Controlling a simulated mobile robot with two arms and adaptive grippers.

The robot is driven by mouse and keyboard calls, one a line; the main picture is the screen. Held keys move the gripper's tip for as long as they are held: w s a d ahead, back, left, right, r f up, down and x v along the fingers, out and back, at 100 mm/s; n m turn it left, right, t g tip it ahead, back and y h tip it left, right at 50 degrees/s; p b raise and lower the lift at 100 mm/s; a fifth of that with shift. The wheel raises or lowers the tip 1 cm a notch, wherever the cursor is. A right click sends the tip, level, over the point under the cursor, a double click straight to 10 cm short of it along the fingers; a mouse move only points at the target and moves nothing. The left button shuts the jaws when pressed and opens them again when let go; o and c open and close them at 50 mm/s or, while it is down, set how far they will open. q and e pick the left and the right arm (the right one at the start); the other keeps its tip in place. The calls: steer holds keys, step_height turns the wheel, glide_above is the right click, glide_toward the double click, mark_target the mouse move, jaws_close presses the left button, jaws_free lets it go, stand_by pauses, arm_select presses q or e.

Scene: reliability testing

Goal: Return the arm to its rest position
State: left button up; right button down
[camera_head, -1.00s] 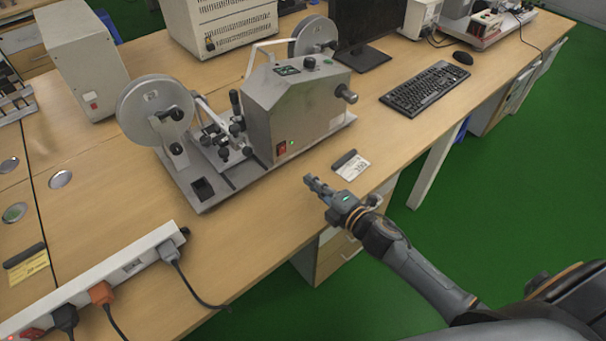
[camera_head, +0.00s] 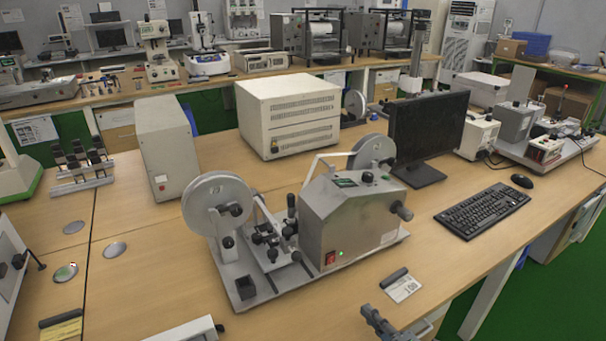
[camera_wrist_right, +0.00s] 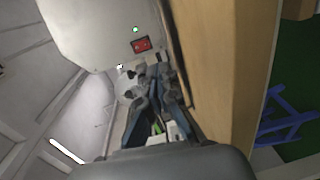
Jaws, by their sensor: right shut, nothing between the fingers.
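My right gripper (camera_head: 368,312) shows at the bottom edge of the head view, near the table's front edge. Its fingers are shut and empty. It is in front of the grey machine with two reels (camera_head: 352,222) and apart from it, just left of a small white label card (camera_head: 404,288). Most of my right arm is below the frame. In the right wrist view, the fingers (camera_wrist_right: 152,78) are together, with the machine's red switch (camera_wrist_right: 141,45) beyond them. My left gripper is in neither view.
The wooden table (camera_head: 300,310) carries a monitor (camera_head: 428,130), a keyboard (camera_head: 483,210), a mouse (camera_head: 522,181) and a beige box (camera_head: 288,112). A power strip (camera_head: 190,331) lies at the front left. Green floor is clear at the lower right.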

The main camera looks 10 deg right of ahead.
steer(key=m+h, duration=0.1)
steer(key=d+m+h, duration=0.1)
steer(key=m, duration=0.1)
steer(key=shift+s, duration=0.2)
steer(key=m+h, duration=0.1)
steer(key=m, duration=0.1)
steer(key=s+d+m+g+h, duration=0.1)
steer(key=s+f+m+h, duration=0.1)
steer(key=m, duration=0.1)
steer(key=shift+s+d+m+g+h, duration=0.2)
steer(key=shift+d+m+g+h, duration=0.1)
steer(key=shift+g, duration=0.1)
steer(key=s+a+f+m+g, duration=0.15)
steer(key=s+m+g, duration=0.4)
steer(key=s, duration=0.55)
steer(key=s+a+f+m+g, duration=0.1)
steer(key=s+a+m+g, duration=0.2)
steer(key=s+m+g, duration=0.5)
step_height(320, 180, down, 25)
steer(key=s+n+t, duration=0.2)
steer(key=s+n, duration=0.1)
steer(key=s+d+f+g, duration=0.1)
steer(key=s+d+f, duration=0.2)
steer(key=s+f, duration=1.4)
steer(key=shift+s+f+g, duration=0.15)
steer(key=shift+f+g, duration=0.2)
steer(key=shift+f, duration=0.05)
